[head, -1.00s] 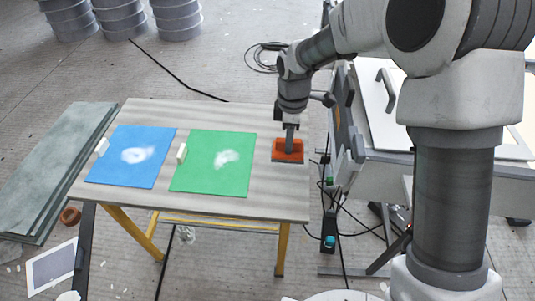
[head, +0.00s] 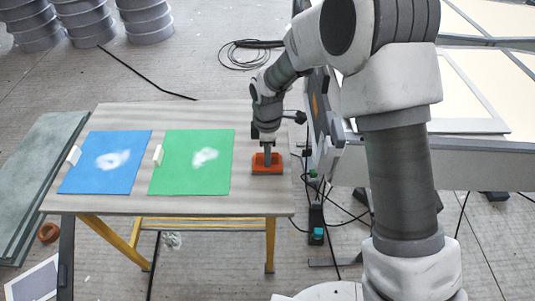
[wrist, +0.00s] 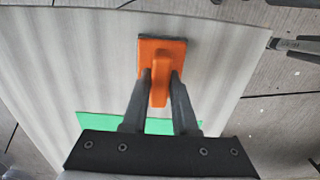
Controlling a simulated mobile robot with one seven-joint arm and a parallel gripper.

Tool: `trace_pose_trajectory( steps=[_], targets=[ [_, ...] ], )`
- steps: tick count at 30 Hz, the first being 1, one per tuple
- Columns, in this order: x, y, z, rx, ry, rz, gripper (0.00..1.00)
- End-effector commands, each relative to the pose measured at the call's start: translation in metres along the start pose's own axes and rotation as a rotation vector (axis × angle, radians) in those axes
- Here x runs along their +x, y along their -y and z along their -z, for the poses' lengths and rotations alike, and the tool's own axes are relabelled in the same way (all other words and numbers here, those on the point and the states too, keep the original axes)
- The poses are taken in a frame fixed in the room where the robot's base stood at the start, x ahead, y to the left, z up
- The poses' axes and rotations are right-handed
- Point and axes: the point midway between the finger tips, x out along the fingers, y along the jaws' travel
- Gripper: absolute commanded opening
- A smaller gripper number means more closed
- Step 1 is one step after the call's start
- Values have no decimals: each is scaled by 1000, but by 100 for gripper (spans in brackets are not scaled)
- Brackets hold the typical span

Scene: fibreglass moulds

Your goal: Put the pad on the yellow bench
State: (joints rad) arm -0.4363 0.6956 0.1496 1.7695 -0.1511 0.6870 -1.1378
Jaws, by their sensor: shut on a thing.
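The orange pad (head: 267,169) has a raised grip and a grey underside. It is at the right end of the yellow bench (head: 120,118), which has a grey striped top and yellow legs. My gripper (head: 267,156) comes down from above and is shut on the pad's grip. In the wrist view the two fingers (wrist: 160,90) sit on either side of the orange grip (wrist: 161,72). The pad looks flat on or just above the bench top; I cannot tell whether it touches.
A blue sheet (head: 85,175) and a green sheet (head: 190,180), each with a white smear and a small white block, lie on the bench left of the pad. A grey-framed unit (head: 450,155) stands close on the right. Cables (head: 250,55) lie on the floor.

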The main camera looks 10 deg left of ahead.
Motion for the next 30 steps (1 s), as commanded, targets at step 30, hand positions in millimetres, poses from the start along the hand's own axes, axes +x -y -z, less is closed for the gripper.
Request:
trace_pose_trajectory(
  steps=[30],
  targets=[
    [-95,-1,0,1,-1,-3,57]
  ],
)
